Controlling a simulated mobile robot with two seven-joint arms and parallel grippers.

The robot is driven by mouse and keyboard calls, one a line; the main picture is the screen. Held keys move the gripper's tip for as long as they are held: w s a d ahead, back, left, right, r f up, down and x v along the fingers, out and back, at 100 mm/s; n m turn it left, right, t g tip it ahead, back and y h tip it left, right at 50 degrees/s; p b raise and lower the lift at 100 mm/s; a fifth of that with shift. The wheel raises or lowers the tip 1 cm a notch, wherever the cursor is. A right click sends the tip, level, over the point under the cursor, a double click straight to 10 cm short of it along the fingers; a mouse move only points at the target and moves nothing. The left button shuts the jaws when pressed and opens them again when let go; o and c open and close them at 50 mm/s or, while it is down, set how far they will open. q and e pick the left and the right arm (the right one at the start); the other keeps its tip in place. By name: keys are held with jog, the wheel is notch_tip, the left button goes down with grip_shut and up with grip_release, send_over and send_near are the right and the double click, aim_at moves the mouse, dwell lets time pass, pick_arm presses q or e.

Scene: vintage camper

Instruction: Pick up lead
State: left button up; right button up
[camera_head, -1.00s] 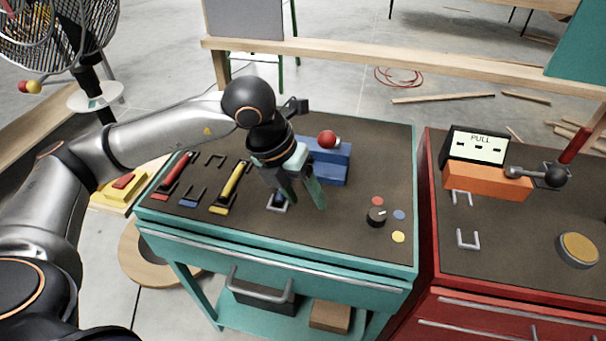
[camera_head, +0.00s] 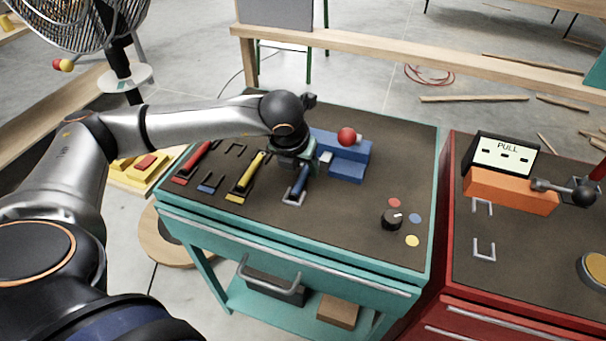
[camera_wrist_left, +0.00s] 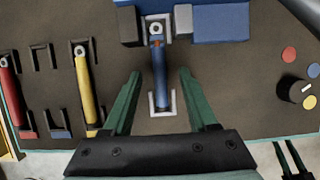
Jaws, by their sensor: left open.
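A blue stick-like piece (camera_head: 300,178), which I take to be the lead, lies on the dark top of the teal cart. In the left wrist view the blue piece (camera_wrist_left: 160,85) has a pale ring at its far end and a U-shaped bracket around its near end. My left gripper (camera_head: 303,168) is above it, pointing down. In the wrist view its open green fingers (camera_wrist_left: 160,74) stand on either side of the piece, with a gap on both sides. The wrist partly hides the piece in the head view. My right gripper is not in view.
Red (camera_head: 197,160) and yellow (camera_head: 249,174) handles lie to the left among small brackets. A blue block (camera_head: 347,170) with a red ball (camera_head: 347,137) stands just right of the gripper. A black knob (camera_head: 391,219) is farther right, and a red cabinet (camera_head: 445,240) stands beyond.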

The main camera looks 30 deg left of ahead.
aim_at(303, 174)
pick_arm(q)
jog(key=shift+x, duration=1.5)
jog(key=shift+c, duration=0.3)
grip_shut()
